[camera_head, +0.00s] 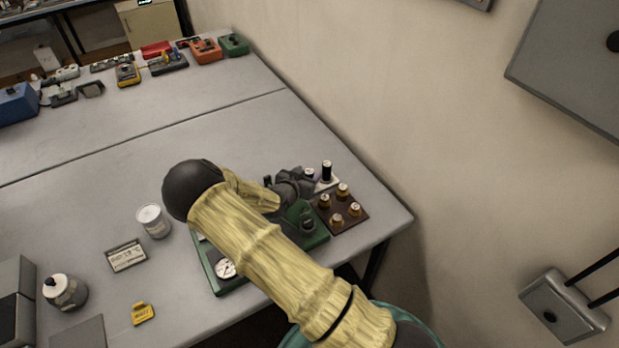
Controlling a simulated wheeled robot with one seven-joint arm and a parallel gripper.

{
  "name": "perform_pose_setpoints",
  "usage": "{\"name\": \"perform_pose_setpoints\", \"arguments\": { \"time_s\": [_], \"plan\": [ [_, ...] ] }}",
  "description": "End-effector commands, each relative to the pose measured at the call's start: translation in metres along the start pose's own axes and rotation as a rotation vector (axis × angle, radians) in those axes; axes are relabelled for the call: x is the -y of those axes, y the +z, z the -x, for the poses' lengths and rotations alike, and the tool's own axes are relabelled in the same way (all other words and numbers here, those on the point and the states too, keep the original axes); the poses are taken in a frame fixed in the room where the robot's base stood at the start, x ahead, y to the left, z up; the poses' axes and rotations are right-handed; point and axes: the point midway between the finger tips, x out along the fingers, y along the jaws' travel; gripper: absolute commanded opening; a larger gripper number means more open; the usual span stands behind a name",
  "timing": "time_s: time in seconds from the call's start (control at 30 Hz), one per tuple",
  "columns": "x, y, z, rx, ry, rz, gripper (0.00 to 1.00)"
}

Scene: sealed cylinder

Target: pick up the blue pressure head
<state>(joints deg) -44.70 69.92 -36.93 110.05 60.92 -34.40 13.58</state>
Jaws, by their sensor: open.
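My gripper (301,186) is open, dark and small in view, over the right part of the table. A small bluish piece (310,173) shows just past its fingers, partly hidden by them; it may be the blue pressure head. I cannot tell whether the fingers touch it or surround it. My arm hides much of the green base (315,238) with a round gauge (226,268).
A brown board (349,219) with several brass, white-topped pieces is right of the gripper. A white can (153,221), a label plate (126,255), a bottle (65,291) and a yellow tag (142,313) are at left. The table's middle (150,165) is clear. A wall (400,120) borders the right.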

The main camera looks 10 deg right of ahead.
Motion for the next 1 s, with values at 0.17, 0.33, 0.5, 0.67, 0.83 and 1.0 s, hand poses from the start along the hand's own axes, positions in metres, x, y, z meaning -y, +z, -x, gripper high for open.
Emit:
{"name": "perform_pose_setpoints", "arguments": {
  "time_s": [0.17,0.33,0.5,0.67,0.83,1.0],
  "plan": [
    [0.0002,0.0004,0.0004,0.000,0.000,0.000,0.54],
    [0.0002,0.0004,0.0005,0.000,0.000,0.000,0.54],
    [0.0002,0.0004,0.0006,0.000,0.000,0.000,0.38],
    [0.0002,0.0004,0.0007,0.000,0.000,0.000,0.07],
    [0.0002,-0.0002,0.0007,-0.001,0.000,-0.001,0.00],
    [0.0005,-0.0023,0.0015,-0.001,-0.001,-0.002,0.00]
  ]
}}
